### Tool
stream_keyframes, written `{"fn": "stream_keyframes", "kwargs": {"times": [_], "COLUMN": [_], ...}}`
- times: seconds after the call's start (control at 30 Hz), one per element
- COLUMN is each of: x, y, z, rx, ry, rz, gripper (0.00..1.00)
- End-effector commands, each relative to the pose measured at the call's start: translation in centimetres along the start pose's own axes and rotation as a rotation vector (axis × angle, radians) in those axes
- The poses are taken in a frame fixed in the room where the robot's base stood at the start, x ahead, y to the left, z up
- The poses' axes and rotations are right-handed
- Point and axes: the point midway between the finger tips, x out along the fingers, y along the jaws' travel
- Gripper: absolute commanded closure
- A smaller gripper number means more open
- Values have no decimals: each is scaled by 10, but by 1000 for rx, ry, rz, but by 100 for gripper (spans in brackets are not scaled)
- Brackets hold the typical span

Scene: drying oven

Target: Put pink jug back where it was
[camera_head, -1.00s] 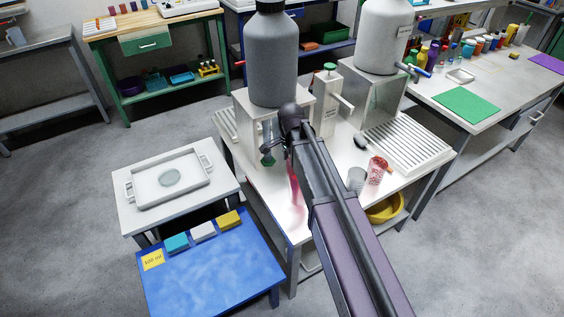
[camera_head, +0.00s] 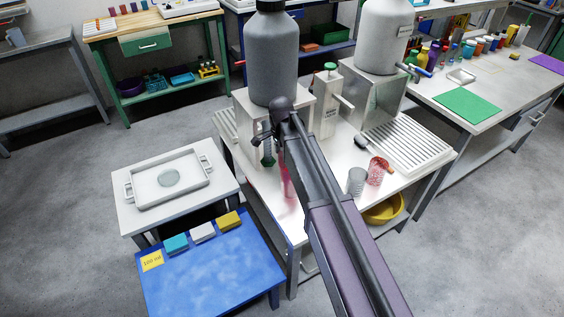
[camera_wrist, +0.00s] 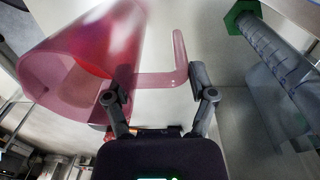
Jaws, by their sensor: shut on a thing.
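The pink translucent jug (camera_wrist: 80,62) fills the left of the wrist view, appearing tilted there with its open rim toward lower left. My gripper (camera_wrist: 158,92) is shut on the jug's handle, which passes between its fingertips. In the head view a strip of the pink jug (camera_head: 288,183) shows beside my arm, over the front left part of the white table (camera_head: 270,205). My arm hides the rest of it. Whether its base touches the table cannot be told.
A large grey bottle (camera_head: 271,60) stands on a stand behind my gripper, with a green-ended tap (camera_head: 268,160) close by. A clear cup (camera_head: 356,181) and a red-patterned cup (camera_head: 376,174) stand to the right. A tray (camera_head: 132,190) lies on the low left table.

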Motion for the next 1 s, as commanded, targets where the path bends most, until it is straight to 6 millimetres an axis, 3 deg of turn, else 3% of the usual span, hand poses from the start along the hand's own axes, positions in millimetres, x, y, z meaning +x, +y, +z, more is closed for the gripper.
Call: {"fn": "stream_keyframes", "kwargs": {"times": [0.3, 0.73, 0.77, 0.8, 0.83, 1.0], "x": [28, 31, 31, 31, 31, 31], "y": [1, 1, 1, 1, 1, 1], "z": [0, 0, 0, 0, 0, 0], "rx": [1, 1, 1, 1, 1, 1], "ry": [0, 0, 0, 0, 0, 0], "rz": [1, 1, 0, 0, 0, 1], "gripper": [89, 89, 22, 10, 1, 0]}}
